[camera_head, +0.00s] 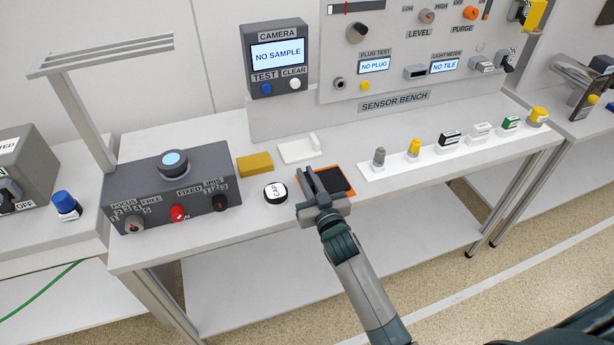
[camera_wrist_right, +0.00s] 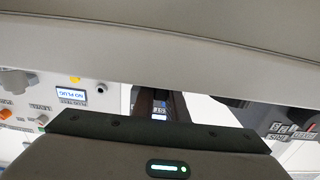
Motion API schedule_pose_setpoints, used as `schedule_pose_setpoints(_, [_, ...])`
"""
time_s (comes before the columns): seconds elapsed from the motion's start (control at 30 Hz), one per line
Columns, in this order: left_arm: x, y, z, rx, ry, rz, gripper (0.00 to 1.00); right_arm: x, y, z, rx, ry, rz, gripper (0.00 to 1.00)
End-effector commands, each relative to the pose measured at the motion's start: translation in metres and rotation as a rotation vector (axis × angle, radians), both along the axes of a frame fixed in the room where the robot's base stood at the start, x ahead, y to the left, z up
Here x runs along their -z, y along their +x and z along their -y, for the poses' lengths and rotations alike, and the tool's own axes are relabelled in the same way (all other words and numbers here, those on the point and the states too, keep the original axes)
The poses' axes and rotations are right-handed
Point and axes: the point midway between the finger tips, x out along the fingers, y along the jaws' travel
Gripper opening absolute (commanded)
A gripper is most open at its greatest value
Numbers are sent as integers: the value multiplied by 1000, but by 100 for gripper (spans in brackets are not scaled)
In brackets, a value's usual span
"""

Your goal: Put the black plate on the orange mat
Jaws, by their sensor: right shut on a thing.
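The black plate (camera_head: 334,181) is a dark flat square over the orange mat (camera_head: 352,191), whose orange edge shows around it. My right gripper (camera_head: 318,182) is above the mat, with its fingers at the left part of the plate, and is shut on the plate. The fingers hide part of the plate and mat. I cannot tell whether the plate touches the mat or is held just above it. In the right wrist view the gripper's dark fingers (camera_wrist_right: 163,104) show, but the plate cannot be made out. My left gripper is not in view.
A white strip (camera_head: 385,172) with several small items is at right. The grey knob box (camera_head: 172,190) stands at left.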

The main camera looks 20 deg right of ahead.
Motion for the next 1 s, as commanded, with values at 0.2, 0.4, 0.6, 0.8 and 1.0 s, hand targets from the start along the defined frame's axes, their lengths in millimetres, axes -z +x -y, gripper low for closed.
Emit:
schedule_pose_setpoints(0.2, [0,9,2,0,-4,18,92,2,0,0,0,0,0,31])
schedule_pose_setpoints(0.4, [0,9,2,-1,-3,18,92,2,0,0,0,0,0,31])
schedule_pose_setpoints(0.6, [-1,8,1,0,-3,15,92,0,0,0,0,0,0,31])
schedule_pose_setpoints(0.8, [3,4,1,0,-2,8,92,1,-14,0,0,1,-1,31])
schedule_pose_setpoints(1.0, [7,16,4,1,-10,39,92,3,-44,0,0,1,-1,31])
